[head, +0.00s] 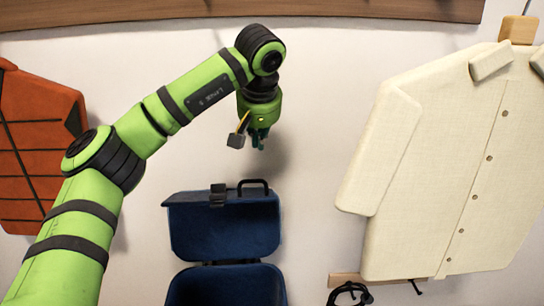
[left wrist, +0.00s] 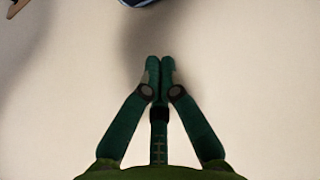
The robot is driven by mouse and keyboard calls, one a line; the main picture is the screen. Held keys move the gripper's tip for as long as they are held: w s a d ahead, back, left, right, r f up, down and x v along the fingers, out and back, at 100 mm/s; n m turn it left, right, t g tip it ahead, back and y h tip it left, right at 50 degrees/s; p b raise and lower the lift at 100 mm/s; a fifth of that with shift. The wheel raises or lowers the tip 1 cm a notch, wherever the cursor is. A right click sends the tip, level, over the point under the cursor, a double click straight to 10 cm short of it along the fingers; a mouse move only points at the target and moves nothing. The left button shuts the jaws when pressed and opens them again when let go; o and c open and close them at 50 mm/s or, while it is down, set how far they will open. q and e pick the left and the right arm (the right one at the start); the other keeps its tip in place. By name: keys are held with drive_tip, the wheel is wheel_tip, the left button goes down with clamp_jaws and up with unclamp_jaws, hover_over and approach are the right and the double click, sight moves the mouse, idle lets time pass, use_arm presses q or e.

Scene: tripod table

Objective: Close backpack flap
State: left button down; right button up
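A dark blue backpack (head: 228,288) hangs against the pale wall at the bottom middle of the head view, its lower part cut off by the frame. Its flap (head: 223,234) appears raised above the body, with a black buckle (head: 218,195) and a black handle (head: 253,183) at its top edge. My left gripper (head: 258,140) is above the flap, apart from it and empty. In the left wrist view its green fingertips (left wrist: 160,62) are together with nothing between them. A sliver of something dark blue shows at that view's top edge. My right gripper is out of view.
A cream shirt (head: 450,170) hangs at the right, and an orange quilted garment (head: 35,150) at the left behind my left arm. A wooden rail (head: 150,12) runs along the top. A black looped item (head: 350,293) is at the bottom right. The wall around my gripper is clear.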

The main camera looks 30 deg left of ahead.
use_arm(q)
drive_tip(key=p, duration=0.1)
hover_over(256, 193)
drive_tip(key=w+a, duration=0.2)
wheel_tip(256, 193, down, 6)
drive_tip(key=shift+d+r, duration=0.15)
drive_tip(key=shift+x, duration=1.05)
drive_tip(key=shift+d+p, duration=0.2)
drive_tip(key=shift+p, duration=0.2)
drive_tip(key=shift+s+d+r, duration=0.15)
drive_tip(key=shift+s+d, duration=0.25)
drive_tip(key=shift+s, duration=0.2)
drive_tip(key=shift+s+d+r, duration=0.15)
drive_tip(key=shift+s+d, duration=0.25)
drive_tip(key=shift+s, duration=0.25)
drive_tip(key=shift+s+d+p, duration=0.15)
drive_tip(key=shift+p, duration=0.15)
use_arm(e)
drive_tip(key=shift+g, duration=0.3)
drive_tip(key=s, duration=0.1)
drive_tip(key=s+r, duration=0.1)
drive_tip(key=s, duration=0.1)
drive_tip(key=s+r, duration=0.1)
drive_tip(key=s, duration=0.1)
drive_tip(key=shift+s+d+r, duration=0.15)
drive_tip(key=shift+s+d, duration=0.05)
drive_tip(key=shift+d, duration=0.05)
use_arm(q)
drive_tip(key=shift+f, duration=0.1)
